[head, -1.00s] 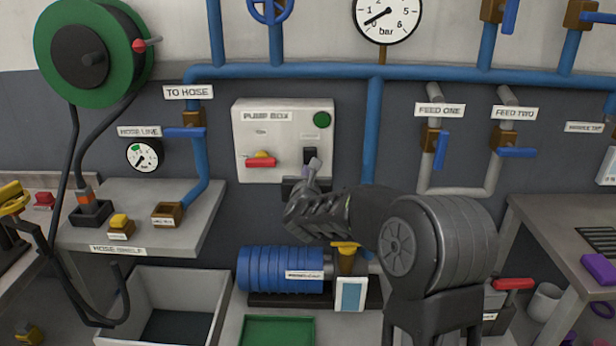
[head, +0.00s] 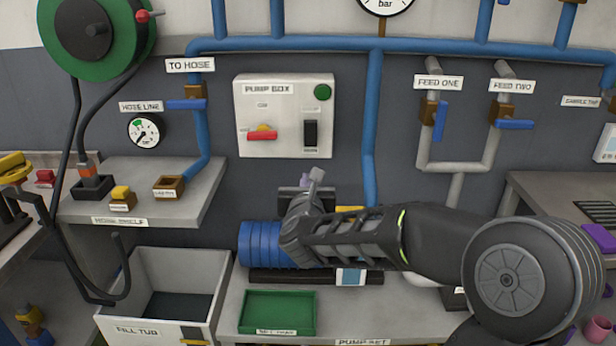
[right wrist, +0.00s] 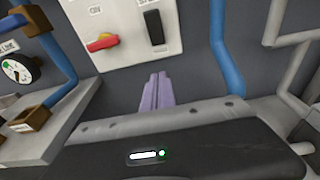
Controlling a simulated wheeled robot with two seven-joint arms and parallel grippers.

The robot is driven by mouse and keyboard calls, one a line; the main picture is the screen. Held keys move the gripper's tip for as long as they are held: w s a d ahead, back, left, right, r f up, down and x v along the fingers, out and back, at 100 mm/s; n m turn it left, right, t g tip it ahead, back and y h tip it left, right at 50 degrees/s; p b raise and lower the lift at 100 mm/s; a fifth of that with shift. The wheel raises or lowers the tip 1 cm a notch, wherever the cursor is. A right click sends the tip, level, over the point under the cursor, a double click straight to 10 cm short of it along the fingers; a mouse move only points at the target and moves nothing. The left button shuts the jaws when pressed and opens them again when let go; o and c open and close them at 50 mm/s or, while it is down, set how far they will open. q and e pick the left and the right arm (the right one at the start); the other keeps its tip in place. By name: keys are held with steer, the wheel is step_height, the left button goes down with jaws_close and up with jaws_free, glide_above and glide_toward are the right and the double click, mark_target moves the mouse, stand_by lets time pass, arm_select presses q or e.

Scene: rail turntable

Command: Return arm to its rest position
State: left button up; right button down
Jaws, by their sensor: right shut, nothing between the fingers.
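My right gripper (head: 316,175) is below the pump box (head: 250,148) in the head view, apart from it, with its fingers together and empty. In the right wrist view its purple-grey fingertips (right wrist: 156,92) lie side by side below the box. The box carries a red lever (head: 262,136), a black rocker switch (head: 310,134) and a green button (head: 322,92). My right arm (head: 350,235) stretches in from the lower right and hides part of the blue pump (head: 259,243). My left gripper is not in view.
Left of the arm are the hose shelf (head: 185,230) and fill tub (head: 220,290). A green tray (head: 278,312) lies below the arm. Blue pipes (head: 372,130) and the feed valves (head: 430,112) are on the wall. A table (head: 560,188) with a purple object stands at right.

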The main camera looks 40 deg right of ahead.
stand_by(0.6)
steer(key=w+a+f+n+y, duration=0.1)
steer(key=a+f+n+y, duration=0.3)
steer(key=n, duration=0.5)
steer(key=w+a+f+n+y, duration=0.15)
steer(key=a+f+n, duration=0.25)
steer(key=a+n, duration=0.45)
steer(key=s+a+f+n+g+y+p, duration=0.1)
steer(key=s+a+f+n+g+y, duration=0.1)
steer(key=a+f+n, duration=0.45)
steer(key=s+a+f+n+g+y+p, duration=0.1)
steer(key=s+a+f+n+y+p, duration=0.2)
steer(key=f+n, duration=0.6)
steer(key=s+a+f+n+g+y+p, duration=0.1)
steer(key=s+a+f+n+g, duration=0.2)
steer(key=s+f, duration=0.3)
steer(key=s+a+f+n+g+y+p, duration=0.1)
steer(key=s+a+f, duration=0.5)
steer(key=s, duration=0.6)
steer(key=s+a+f+n+g+y+p, duration=0.1)
steer(key=s+a+f+n+g, duration=0.3)
steer(key=s+f, duration=0.3)
steer(key=shift+s+a+f+n+g, duration=0.15)
steer(key=shift+s+a+n+g, duration=0.15)
steer(key=shift+s+a+g, duration=0.55)
